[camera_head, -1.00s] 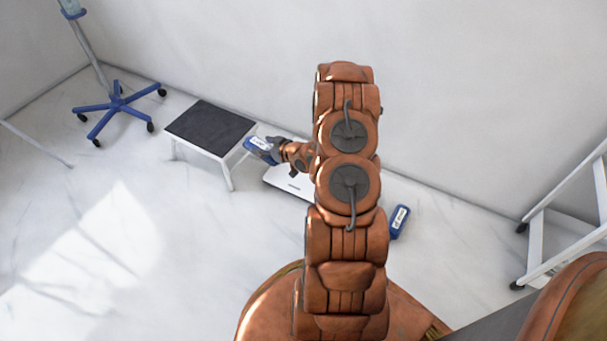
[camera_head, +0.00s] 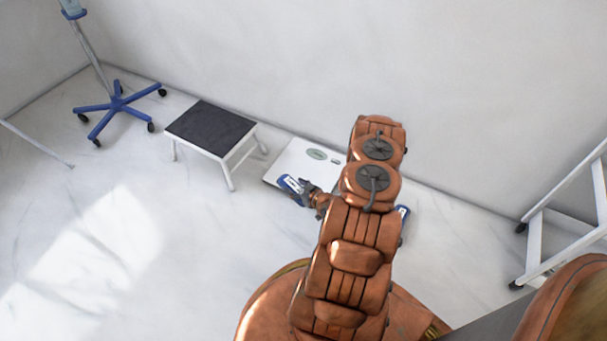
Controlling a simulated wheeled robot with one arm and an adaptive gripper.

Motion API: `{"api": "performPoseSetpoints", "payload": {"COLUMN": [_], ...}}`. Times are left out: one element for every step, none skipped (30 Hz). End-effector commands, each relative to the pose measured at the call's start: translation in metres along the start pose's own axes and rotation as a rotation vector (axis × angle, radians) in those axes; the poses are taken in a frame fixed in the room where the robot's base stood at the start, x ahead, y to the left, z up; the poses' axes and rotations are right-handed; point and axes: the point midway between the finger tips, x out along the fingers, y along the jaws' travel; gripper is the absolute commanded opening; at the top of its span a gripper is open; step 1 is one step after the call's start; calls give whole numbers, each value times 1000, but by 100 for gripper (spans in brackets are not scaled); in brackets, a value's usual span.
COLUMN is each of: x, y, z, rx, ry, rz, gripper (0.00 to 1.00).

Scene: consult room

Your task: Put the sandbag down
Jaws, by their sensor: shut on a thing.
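A blue sandbag with a white label (camera_head: 291,186) is in my gripper (camera_head: 304,188), which is shut on it. The sandbag is tilted and overlaps the left front edge of a white floor scale (camera_head: 292,159) in the picture. I cannot tell whether it touches the scale or is above it. A second blue sandbag (camera_head: 404,212) is to the right of my arm, mostly hidden behind it.
A low step stool with a black top (camera_head: 210,128) stands left of the scale. A blue wheeled stand (camera_head: 117,104) is at the far left. A white wheeled frame (camera_head: 536,245) is at the right. The floor at front left is clear.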

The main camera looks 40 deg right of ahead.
Motion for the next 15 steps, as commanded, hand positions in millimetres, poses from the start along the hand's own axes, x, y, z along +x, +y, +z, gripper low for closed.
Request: {"api": "performPoseSetpoints", "payload": {"x": [-3,-4,-6,-7,-7,-8,-9,-9,-9,-8,-6,-4,-1,2,7], "y": [1,1,0,0,-1,-1,-1,-1,0,1,2,5,8,11,16], "z": [5,8,12,15,17,20,21,22,23,24,24,24,24,23,21], "rx": [4,6,8,9,10,11,12,12,12,11,10,9,8,7,5], "ry": [3,3,4,4,5,5,5,6,6,6,7,7,7,7,8], "rz": [9,14,19,21,24,27,29,31,32,33,34,34,34,34,35], "gripper": [0,0,0,0,0,0,0,0,0,0,0,0,0,0,0]}}
